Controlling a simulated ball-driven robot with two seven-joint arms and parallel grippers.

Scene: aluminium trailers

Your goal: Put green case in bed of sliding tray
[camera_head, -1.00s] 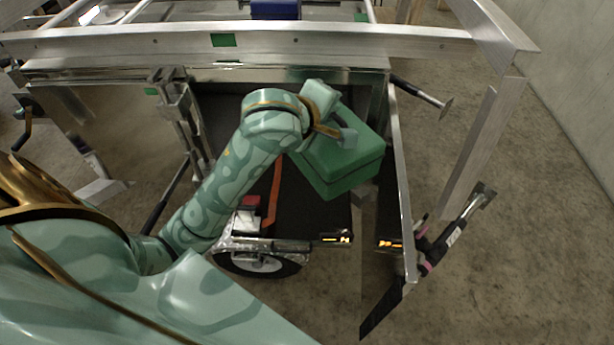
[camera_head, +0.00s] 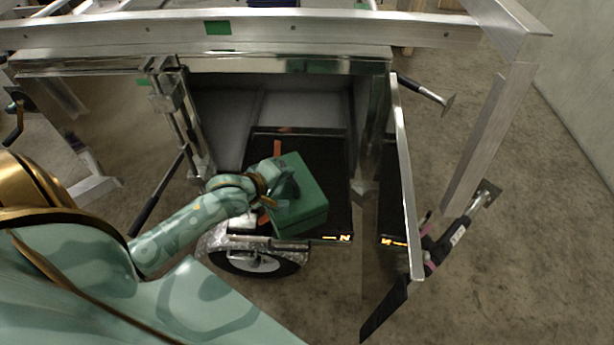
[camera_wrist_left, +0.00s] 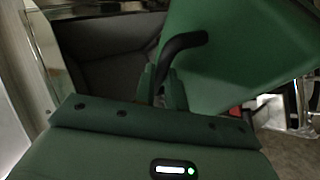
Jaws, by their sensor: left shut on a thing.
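The green case (camera_head: 303,203) is at the near part of the black sliding tray (camera_head: 318,163), over its bed; I cannot tell whether its underside touches the bed. My left gripper (camera_head: 284,187) is shut on the case at its left side, and the hand hides that part of it. In the left wrist view the green case (camera_wrist_left: 235,60) fills the upper right, with a dark curved handle in front of it at the fingers (camera_wrist_left: 170,80). The right gripper is not in view.
An open metal door (camera_head: 405,180) stands right of the tray. The compartment's dark interior (camera_head: 270,100) lies behind, under an aluminium rail (camera_head: 300,35). A wheel (camera_head: 255,262) sits below the tray at left. The tray's far part is bare apart from an orange strap (camera_head: 277,148).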

